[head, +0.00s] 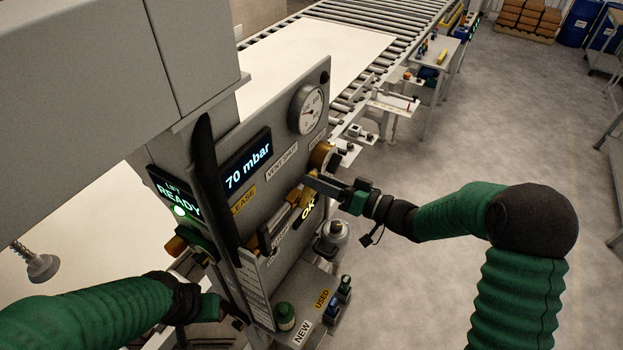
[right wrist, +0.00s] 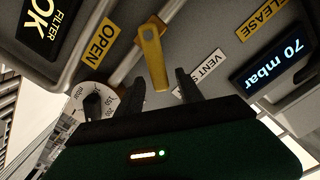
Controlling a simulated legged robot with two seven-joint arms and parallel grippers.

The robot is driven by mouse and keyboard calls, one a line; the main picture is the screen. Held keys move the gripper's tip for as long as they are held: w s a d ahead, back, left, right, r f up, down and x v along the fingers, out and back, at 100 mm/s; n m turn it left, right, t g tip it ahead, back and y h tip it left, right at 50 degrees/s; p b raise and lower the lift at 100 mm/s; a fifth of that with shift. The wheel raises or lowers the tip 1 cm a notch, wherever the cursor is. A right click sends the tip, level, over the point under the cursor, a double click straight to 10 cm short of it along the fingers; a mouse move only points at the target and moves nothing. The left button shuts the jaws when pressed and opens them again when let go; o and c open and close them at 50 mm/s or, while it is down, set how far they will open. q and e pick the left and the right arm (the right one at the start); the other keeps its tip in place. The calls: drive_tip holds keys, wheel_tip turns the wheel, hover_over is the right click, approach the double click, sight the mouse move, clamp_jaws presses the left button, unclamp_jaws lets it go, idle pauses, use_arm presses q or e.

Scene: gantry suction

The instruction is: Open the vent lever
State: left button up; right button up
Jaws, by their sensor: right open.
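The vent lever (right wrist: 152,58) is a yellow flat handle on the grey control panel (head: 285,135). In the right wrist view its free end reaches toward the gap between the fingers of my right gripper (right wrist: 158,92), which is open. I cannot tell whether they touch. A yellow "OPEN" label (right wrist: 100,43) lies to the left of the lever and a white vent label (right wrist: 201,72) to its right. In the head view my right gripper (head: 313,184) is at the panel front and partly covers the lever area. My left gripper (head: 236,316) is low at the panel's left side; its fingers are unclear.
A display (head: 248,165) reads 70 mbar, beside a round gauge (head: 308,109). A black upright handle (head: 212,190) stands at the panel's left. A shelf with "NEW" and "USED" labels (head: 322,299) juts out below. A roller conveyor (head: 400,38) lies behind; open floor is at right.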

drive_tip(key=b+v, duration=0.4)
drive_tip(key=v, duration=1)
drive_tip(key=shift+d, duration=0.45)
